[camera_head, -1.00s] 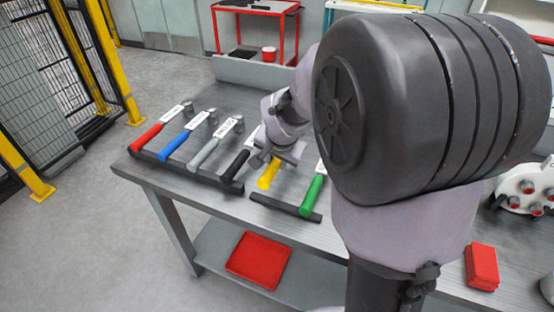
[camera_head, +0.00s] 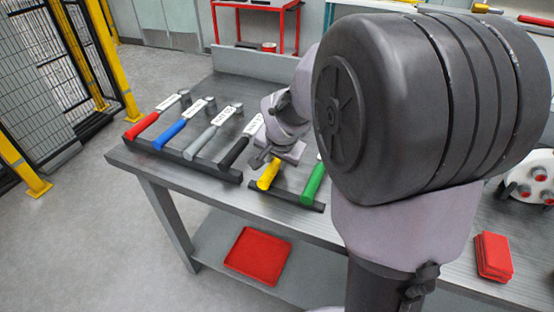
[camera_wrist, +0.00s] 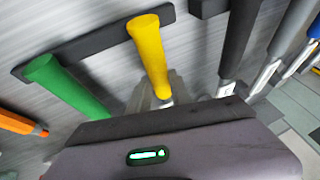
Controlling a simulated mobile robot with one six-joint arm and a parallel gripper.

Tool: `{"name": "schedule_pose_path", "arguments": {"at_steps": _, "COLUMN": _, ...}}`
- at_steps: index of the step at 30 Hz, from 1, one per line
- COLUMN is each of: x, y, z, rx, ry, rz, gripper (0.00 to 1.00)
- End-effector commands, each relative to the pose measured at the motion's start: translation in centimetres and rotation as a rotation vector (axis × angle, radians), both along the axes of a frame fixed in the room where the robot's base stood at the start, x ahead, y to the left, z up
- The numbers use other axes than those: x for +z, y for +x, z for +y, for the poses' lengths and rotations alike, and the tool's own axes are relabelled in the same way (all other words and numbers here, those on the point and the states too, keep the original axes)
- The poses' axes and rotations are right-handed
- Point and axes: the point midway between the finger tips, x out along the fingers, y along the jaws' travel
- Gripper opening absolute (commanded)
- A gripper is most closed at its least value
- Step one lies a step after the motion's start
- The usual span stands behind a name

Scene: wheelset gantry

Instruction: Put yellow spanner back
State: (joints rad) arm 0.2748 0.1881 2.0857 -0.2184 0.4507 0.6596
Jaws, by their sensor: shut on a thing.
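The yellow spanner (camera_head: 269,175) has its handle end over the short black rack bar (camera_head: 287,197), left of the green-handled tool (camera_head: 313,184). My gripper (camera_head: 261,157) is shut on the spanner just behind the yellow handle. In the wrist view the yellow handle (camera_wrist: 148,50) crosses the black bar (camera_wrist: 100,42), with the green handle (camera_wrist: 65,88) to its left. The jaws show as grey fingers below the handle. I cannot tell whether the handle rests fully on the bar. The spanner's far end is hidden by my gripper.
Red, blue, grey and black-handled tools lie on a longer bar (camera_head: 190,166) to the left, the black one (camera_head: 234,152) close to my gripper. A red tray (camera_head: 258,255) sits on the lower shelf. A red block (camera_head: 494,256) lies at the right of the bench.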

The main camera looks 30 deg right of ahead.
Motion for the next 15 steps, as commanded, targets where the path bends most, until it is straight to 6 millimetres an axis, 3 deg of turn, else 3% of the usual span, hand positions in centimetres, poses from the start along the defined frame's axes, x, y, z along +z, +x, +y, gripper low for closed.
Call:
{"name": "schedule_pose_path", "arguments": {"at_steps": 3, "x": -0.28, "y": 0.03, "z": -0.02, "rx": 0.0, "ry": 0.0, "rz": -0.001, "gripper": 0.0}}
{"name": "schedule_pose_path", "arguments": {"at_steps": 4, "x": -0.27, "y": 0.04, "z": -0.01, "rx": 0.0, "ry": 0.0, "rz": -0.001, "gripper": 0.27}}
{"name": "schedule_pose_path", "arguments": {"at_steps": 8, "x": -0.19, "y": 0.02, "z": -0.01, "rx": 0.0, "ry": 0.0, "rz": -0.001, "gripper": 0.51}}
{"name": "schedule_pose_path", "arguments": {"at_steps": 15, "x": -0.25, "y": -0.02, "z": 0.0, "rx": 0.0, "ry": 0.001, "rz": 0.001, "gripper": 0.51}}
